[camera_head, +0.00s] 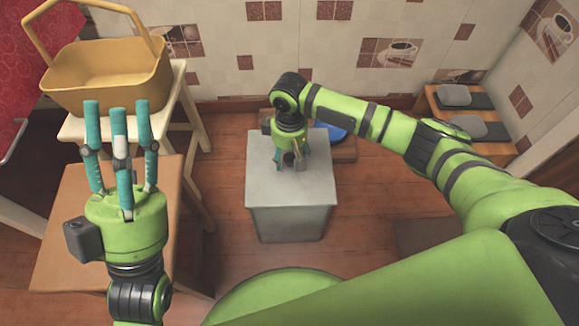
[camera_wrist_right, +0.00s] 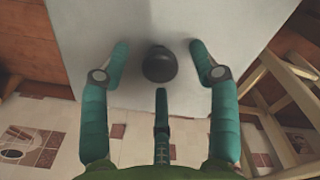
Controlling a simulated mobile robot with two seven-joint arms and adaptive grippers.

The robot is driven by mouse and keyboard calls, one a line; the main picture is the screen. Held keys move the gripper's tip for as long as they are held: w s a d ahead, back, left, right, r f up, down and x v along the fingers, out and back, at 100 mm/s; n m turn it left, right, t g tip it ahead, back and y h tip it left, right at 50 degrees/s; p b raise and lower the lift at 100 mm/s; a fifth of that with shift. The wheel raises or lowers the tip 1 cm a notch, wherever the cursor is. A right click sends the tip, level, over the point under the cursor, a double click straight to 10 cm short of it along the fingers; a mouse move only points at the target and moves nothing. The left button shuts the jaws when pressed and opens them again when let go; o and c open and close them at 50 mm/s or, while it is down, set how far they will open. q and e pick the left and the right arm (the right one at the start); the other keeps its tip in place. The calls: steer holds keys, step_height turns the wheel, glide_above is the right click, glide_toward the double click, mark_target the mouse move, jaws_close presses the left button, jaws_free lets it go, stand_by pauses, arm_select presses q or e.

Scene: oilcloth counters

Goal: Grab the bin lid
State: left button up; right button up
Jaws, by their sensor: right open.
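The bin (camera_head: 290,226) is a grey box on the floor in the middle of the head view. Its flat grey lid (camera_head: 267,186) is on top of it and also fills much of the right wrist view (camera_wrist_right: 225,25). A dark round knob (camera_wrist_right: 159,65) stands up from the lid. My right gripper (camera_head: 289,158) is over the lid, pointing down. In the right wrist view its teal fingers (camera_wrist_right: 161,68) are open around the knob, with gaps on each side. My left gripper (camera_head: 119,108) is at the left, its fingers pointing up, apart and empty.
A yellow basket (camera_head: 105,78) with a tall handle stands on a pale stool (camera_head: 160,122) at the upper left. A brown wooden table (camera_head: 55,215) is below my left gripper. A low wooden shelf (camera_head: 436,104) with grey items is at the right.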

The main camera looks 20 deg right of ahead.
step_height(320, 180, down, 2)
steer(key=shift+f+b, duration=0.1)
steer(key=shift+b, duration=0.25)
jaws_close()
steer(key=shift+r, duration=0.2)
